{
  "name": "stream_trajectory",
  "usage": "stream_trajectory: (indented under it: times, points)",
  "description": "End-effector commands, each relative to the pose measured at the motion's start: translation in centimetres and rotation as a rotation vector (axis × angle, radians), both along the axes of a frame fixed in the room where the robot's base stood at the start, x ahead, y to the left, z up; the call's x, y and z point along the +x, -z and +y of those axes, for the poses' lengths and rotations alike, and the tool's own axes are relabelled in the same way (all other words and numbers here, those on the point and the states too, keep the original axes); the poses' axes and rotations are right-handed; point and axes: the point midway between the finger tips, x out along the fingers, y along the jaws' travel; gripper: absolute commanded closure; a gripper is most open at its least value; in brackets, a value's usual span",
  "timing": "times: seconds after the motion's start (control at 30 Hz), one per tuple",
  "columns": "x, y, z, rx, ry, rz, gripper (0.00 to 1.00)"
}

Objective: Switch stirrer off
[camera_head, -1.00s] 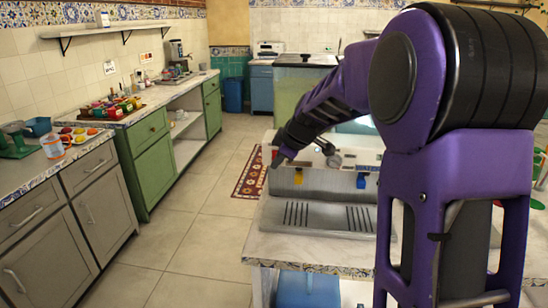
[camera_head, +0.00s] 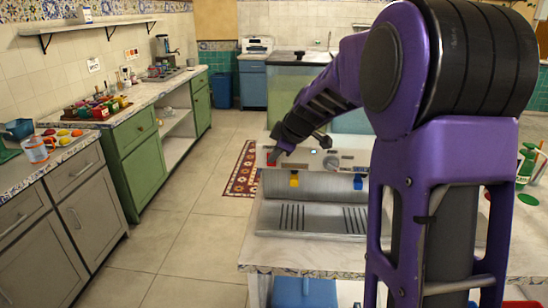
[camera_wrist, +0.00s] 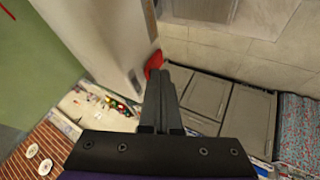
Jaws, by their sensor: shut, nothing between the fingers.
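A silver drink machine (camera_head: 325,187) with a yellow tap (camera_head: 294,180) and a blue tap (camera_head: 358,182) stands on the counter in front of me. A red part (camera_head: 271,158), seemingly a switch, is at the left end of its upper front panel. My gripper (camera_head: 276,153) is at this part, its fingers shut and empty. In the wrist view the shut fingertips (camera_wrist: 168,70) are close beside a red part (camera_wrist: 154,62). I cannot tell whether they touch it. My arm hides the machine's right side. The switch position is too small to read.
A round dial (camera_head: 331,163) is on the panel, right of my gripper. A grey drip tray (camera_head: 310,217) lies below the taps. A green-labelled bottle (camera_head: 526,165) stands at the right.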

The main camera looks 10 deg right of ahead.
Motion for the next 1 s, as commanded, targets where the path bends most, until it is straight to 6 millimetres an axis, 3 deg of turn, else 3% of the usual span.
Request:
stream_trajectory:
  times: [1.0]
  points:
    - [0.3,-1.6,-0.1,-0.001,-0.001,0.0,1.0]
